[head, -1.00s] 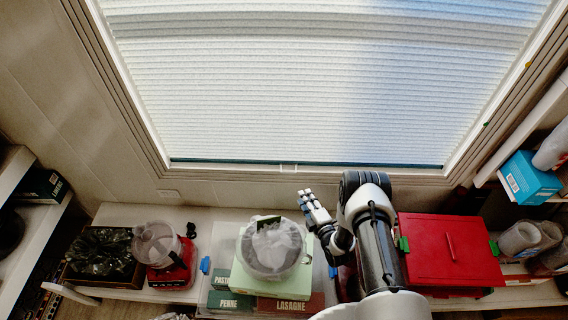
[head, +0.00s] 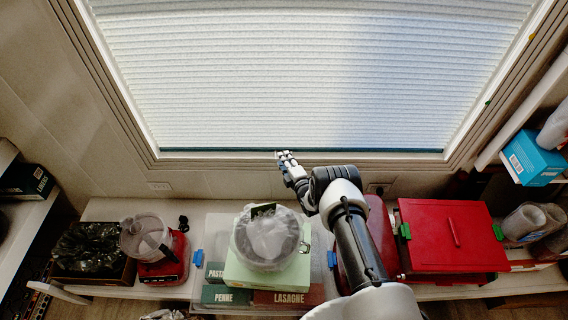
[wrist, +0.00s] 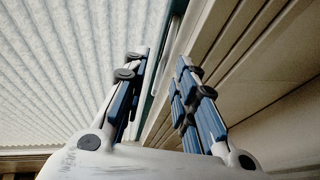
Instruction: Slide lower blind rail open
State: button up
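A pale pleated blind (head: 310,75) covers the window, and its folds fill the left of the wrist view (wrist: 60,60). Its dark lower rail (head: 220,151) runs along the bottom of the window frame. In the wrist view part of the rail (wrist: 160,75) shows beyond and between my fingers. My gripper (head: 285,157) is at the middle of the rail, just in front of the window frame. In the wrist view its two blue-padded fingers (wrist: 160,80) are apart with nothing held between them. I cannot tell whether a fingertip touches the rail.
Below the window is a white shelf (head: 110,212). A blue box (head: 530,158) sits on the right shelf.

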jog(key=shift+w+a+f, duration=0.1)
jog(key=shift+w+a, duration=0.15)
jog(key=shift+w, duration=0.25)
grip_shut()
dwell(0.5)
